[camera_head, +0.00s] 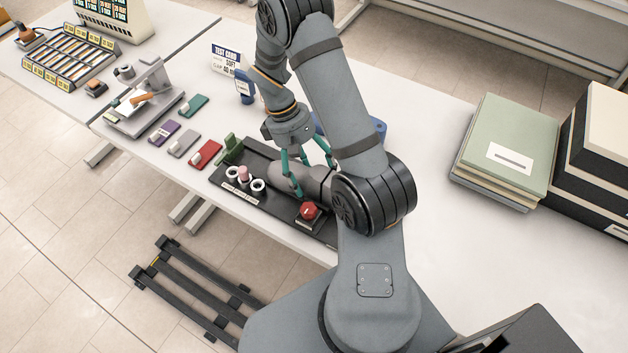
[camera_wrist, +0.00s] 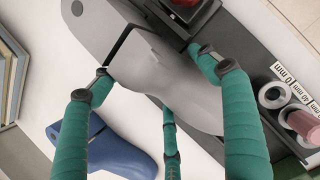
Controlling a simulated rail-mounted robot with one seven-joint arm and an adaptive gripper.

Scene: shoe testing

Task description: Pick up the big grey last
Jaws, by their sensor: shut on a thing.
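The big grey last (camera_head: 294,178) lies at the right part of the black tray in the head view, partly hidden behind my arm. In the wrist view the grey last (camera_wrist: 178,80) runs diagonally across the picture, with a dark seam across it. My gripper (camera_head: 307,160) is over the last with its green fingers down around it. In the wrist view my gripper (camera_wrist: 152,72) is shut on the last, with fingers on both sides of its narrower part. I cannot tell whether the last is clear of the surface below.
A blue last (camera_wrist: 120,155) lies beside the grey one.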

